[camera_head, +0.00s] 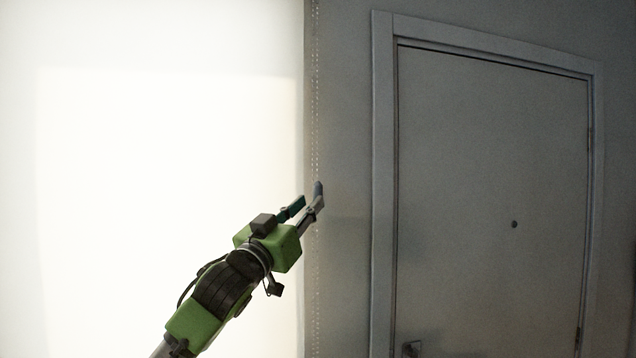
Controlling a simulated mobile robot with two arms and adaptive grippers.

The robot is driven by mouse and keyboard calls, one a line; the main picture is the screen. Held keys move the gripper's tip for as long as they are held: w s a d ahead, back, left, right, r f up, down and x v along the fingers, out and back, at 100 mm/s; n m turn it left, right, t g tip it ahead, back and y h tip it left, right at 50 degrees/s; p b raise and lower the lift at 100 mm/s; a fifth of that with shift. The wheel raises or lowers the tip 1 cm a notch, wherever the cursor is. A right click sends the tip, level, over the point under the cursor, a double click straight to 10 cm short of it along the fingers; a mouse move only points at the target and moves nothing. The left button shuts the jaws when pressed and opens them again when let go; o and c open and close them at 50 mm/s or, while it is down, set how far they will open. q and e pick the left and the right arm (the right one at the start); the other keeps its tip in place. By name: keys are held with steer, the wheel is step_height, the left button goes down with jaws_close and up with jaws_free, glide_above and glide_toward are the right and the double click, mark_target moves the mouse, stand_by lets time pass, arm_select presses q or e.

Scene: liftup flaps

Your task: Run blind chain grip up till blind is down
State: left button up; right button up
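The blind (150,180) is a bright, glowing white panel filling the left of the view; its bottom edge is not visible. The blind chain (315,110) is a thin beaded strand hanging vertically just right of the blind's edge, running from the top of the view to the bottom. My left gripper (310,193) reaches up from the lower left, with its two fingers apart. Its fingertips are at the chain's line in the picture, and the right finger covers part of the chain. I cannot tell whether it touches the chain. My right gripper is not in view.
A grey wall (345,270) lies right of the chain. A closed door (490,190) in a pale frame stands further right, with a handle (411,348) at its lower left. The space in front of the door looks clear.

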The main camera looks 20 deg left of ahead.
mark_target(316, 195)
arm_select(q)
steer(key=p+x, duration=0.2)
steer(key=x, duration=0.2)
steer(key=shift+w+r, duration=0.1)
steer(key=shift+r, duration=0.1)
steer(key=shift+w+d+r+p, duration=0.15)
steer(key=shift+w+p, duration=0.15)
steer(key=shift+w, duration=0.45)
